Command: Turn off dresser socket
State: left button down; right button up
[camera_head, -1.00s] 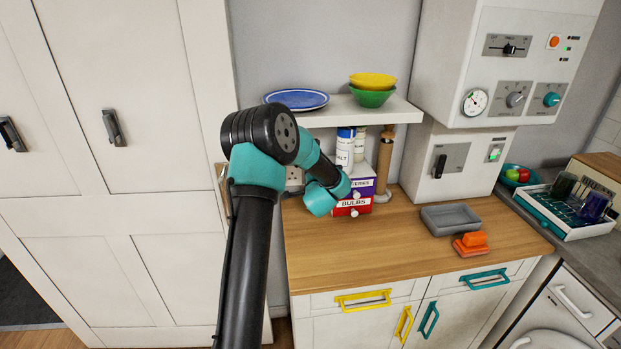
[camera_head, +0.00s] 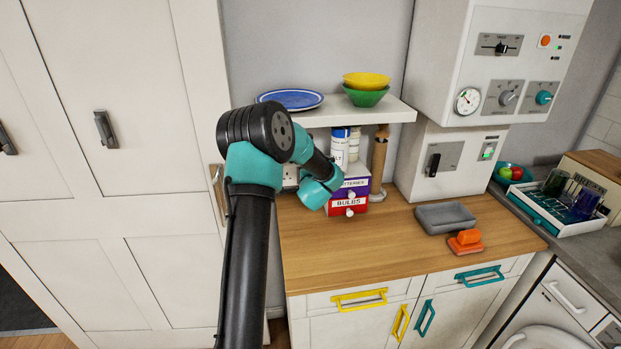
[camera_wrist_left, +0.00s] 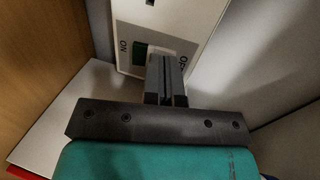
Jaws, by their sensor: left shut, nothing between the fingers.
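The socket (camera_head: 290,177) is a pale plate low on the wall at the back left of the wooden counter, mostly hidden by my left arm in the head view. In the left wrist view the white socket plate (camera_wrist_left: 125,17) carries ON and OFF lettering, with a green switch part (camera_wrist_left: 139,56) beside ON. My left gripper (camera_wrist_left: 163,62) is shut and empty. Its fingertips are over the plate between the lettering, right of the green part; I cannot tell whether they touch it. The fingers are hidden in the head view. My right gripper is in neither view.
Stacked drawer boxes (camera_head: 349,198) stand close to my left wrist, below a white shelf (camera_head: 390,110) bearing plates and bowls. A grey tray (camera_head: 445,217) and an orange object (camera_head: 465,242) lie on the counter (camera_head: 390,250), whose front middle is clear.

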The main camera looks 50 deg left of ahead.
pick_arm(q)
jog(key=r+v, duration=0.1)
jog(key=v, duration=1.3)
jog(key=shift+a, duration=0.15)
jog(key=shift+w+r, duration=0.15)
jog(key=shift+w, duration=0.05)
